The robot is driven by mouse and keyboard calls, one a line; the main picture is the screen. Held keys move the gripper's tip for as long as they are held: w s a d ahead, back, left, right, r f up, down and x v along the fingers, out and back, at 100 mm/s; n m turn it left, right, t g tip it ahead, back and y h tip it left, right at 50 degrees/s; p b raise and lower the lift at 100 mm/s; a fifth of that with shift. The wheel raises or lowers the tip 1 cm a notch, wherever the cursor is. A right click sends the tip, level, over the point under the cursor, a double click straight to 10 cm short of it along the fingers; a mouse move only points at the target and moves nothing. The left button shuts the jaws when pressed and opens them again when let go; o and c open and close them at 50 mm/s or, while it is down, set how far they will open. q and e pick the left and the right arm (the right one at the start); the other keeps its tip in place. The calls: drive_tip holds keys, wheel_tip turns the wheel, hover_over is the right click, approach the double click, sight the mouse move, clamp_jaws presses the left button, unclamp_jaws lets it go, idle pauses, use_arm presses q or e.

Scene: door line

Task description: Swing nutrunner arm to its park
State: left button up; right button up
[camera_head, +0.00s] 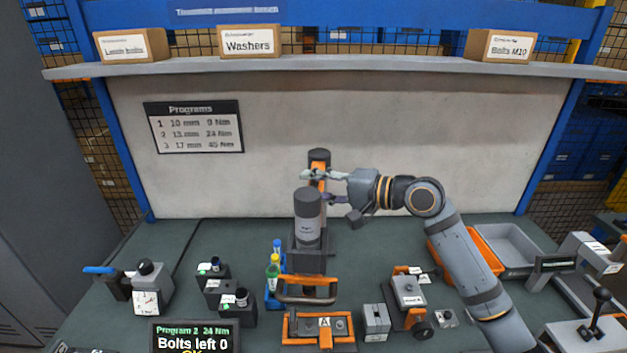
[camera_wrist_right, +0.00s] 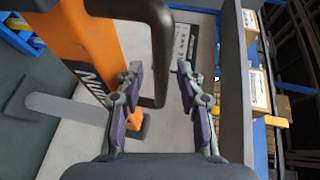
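The nutrunner arm shows as an orange upright with a dark cap (camera_head: 318,157) at the middle of the bench, behind the dark grey nutrunner cylinder (camera_head: 308,217). In the right wrist view its orange body (camera_wrist_right: 92,45) fills the upper left, with a black bar handle (camera_wrist_right: 158,50) on it. My right gripper (camera_head: 318,187) reaches in from the right at the upright. In the wrist view its fingers (camera_wrist_right: 158,90) are apart, with the handle's lower end in line between them; contact cannot be told. My left gripper is not in view.
A display (camera_head: 195,337) reads Program 2, 24 Nm, Bolts left 0, OK. An orange-handled fixture (camera_head: 308,298) and small blocks stand on the front bench. An orange bin (camera_head: 437,254) and a grey tray (camera_head: 508,246) are at right. A shelf (camera_head: 350,64) with boxes crosses above.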

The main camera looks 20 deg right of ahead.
drive_tip(key=shift+w+a, duration=0.1)
drive_tip(key=shift+a, duration=0.1)
drive_tip(key=shift+c, duration=0.4)
clamp_jaws()
